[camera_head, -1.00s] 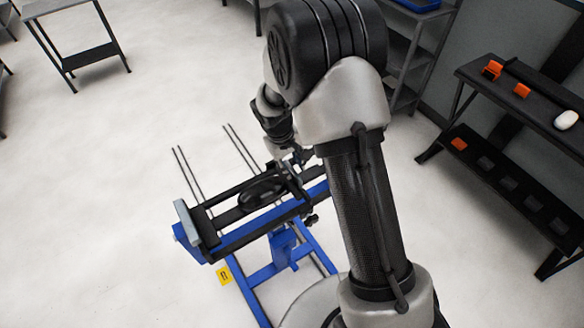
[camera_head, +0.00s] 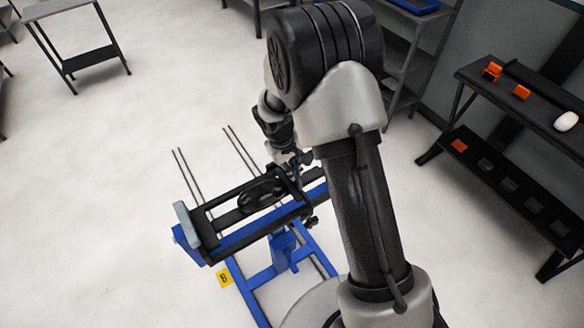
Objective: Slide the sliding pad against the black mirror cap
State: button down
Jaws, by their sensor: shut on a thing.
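The black mirror cap (camera_head: 262,193) is a dark, glossy, rounded shape lying on the blue and black work stand (camera_head: 240,236). A dark crosspiece, which I take as the sliding pad (camera_head: 291,184), stands across the rails just right of the cap. A small gap or contact between them cannot be told. My gripper (camera_head: 297,172) is at the crosspiece, right of the cap, and appears shut on it. The fingertips are small and partly hidden by my own wrist. A light grey end pad (camera_head: 187,222) stands at the stand's left end.
A dark shelf table (camera_head: 520,100) with orange items (camera_head: 521,92) and a white rounded object (camera_head: 566,121) stands at the right. A small table (camera_head: 75,45) stands at the far left. The floor left of the stand is clear.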

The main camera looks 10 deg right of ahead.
jog(key=shift+a, duration=0.1)
jog(key=a, duration=0.1)
jog(key=s+a, duration=0.1)
jog(key=a, duration=0.1)
jog(key=a+b, duration=0.1)
jog(key=shift+s+a, duration=0.3)
jog(key=shift+a, duration=0.05)
jog(key=c, duration=1.7)
grip_release()
jog(key=shift+d, duration=0.1)
jog(key=r, duration=0.4)
jog(key=a+r, duration=0.1)
jog(key=r, duration=0.3)
jog(key=a+r, duration=0.1)
jog(key=r, duration=0.2)
jog(key=shift+s+a+r, duration=0.15)
jog(key=shift+s+r, duration=0.2)
jog(key=shift+r, duration=0.05)
